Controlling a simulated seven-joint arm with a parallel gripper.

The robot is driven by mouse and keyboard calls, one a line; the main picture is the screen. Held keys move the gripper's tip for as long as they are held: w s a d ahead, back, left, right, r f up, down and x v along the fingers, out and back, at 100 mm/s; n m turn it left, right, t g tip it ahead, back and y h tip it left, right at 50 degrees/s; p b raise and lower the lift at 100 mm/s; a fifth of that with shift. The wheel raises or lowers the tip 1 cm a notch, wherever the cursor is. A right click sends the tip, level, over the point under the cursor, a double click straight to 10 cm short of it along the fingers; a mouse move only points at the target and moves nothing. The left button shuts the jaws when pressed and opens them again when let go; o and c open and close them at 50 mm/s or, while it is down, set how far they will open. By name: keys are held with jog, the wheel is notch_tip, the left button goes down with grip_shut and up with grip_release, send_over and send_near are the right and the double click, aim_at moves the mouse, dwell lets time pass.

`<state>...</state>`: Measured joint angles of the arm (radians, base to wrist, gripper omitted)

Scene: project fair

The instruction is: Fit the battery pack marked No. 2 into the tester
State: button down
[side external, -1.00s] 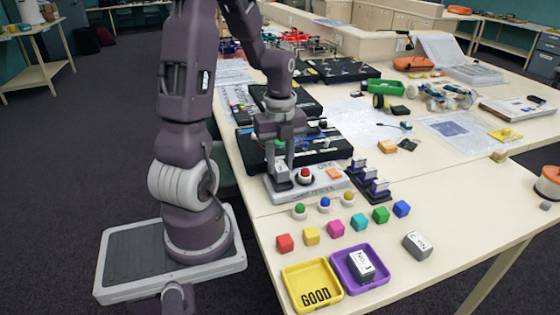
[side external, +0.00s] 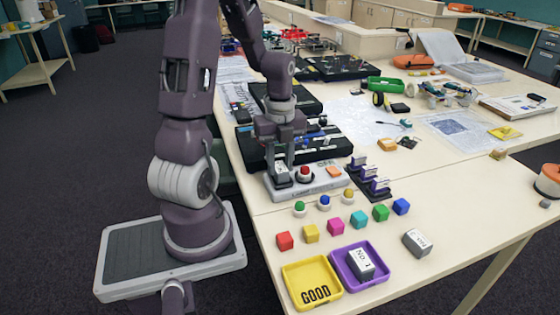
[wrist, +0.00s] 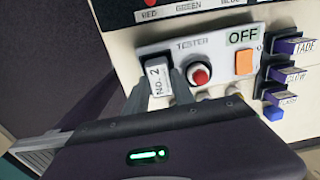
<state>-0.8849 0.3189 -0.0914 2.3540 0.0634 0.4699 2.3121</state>
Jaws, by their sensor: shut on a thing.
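My gripper (wrist: 168,85) is shut on a grey-white battery pack marked No. 2 (wrist: 157,78), with one finger on each side of it. The pack stands upright at the left end of the tester (wrist: 212,55), left of its red button; how deep it sits there is hidden. The tester is a pale box with an orange switch and an OFF label. In the side view the tester (side external: 318,187) lies near the table's front edge, with my gripper (side external: 281,166) over its left end. Pack No. 1 (side external: 361,262) lies in the purple tray (side external: 376,282).
A yellow tray marked GOOD (side external: 296,276) stands left of the purple one. Another grey pack (side external: 417,242) lies to the right. Several coloured cubes (side external: 335,225) and domed buttons (side external: 324,203) line the front. A dark rack with purple pieces (side external: 372,182) stands close right of the tester.

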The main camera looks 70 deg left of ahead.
jog(key=shift+f, duration=0.3)
jog(key=c, duration=0.6)
grip_release()
jog(key=shift+r, duration=3.45)
jog(key=shift+d+r, duration=0.15)
jog(key=shift+d, duration=0.05)
jog(key=s+d+r+n+t, duration=0.2)
jog(key=d+r+n, duration=0.1)
jog(key=d+n, duration=0.3)
jog(key=s+d+r+n+t, duration=0.1)
jog(key=s+d+r+n, duration=0.1)
jog(key=d+r+n, duration=0.2)
jog(key=s+d+r+n+t, duration=0.2)
jog(key=d+r+n, duration=0.1)
jog(key=d+n, duration=0.5)
jog(key=shift+s+d+r+t, duration=0.1)
jog(key=shift+s+d+t, duration=0.1)
jog(key=shift+d, duration=0.35)
jog(key=shift+s+d+r+t, duration=0.1)
jog(key=shift+s+d, duration=0.1)
jog(key=shift+d, duration=0.3)
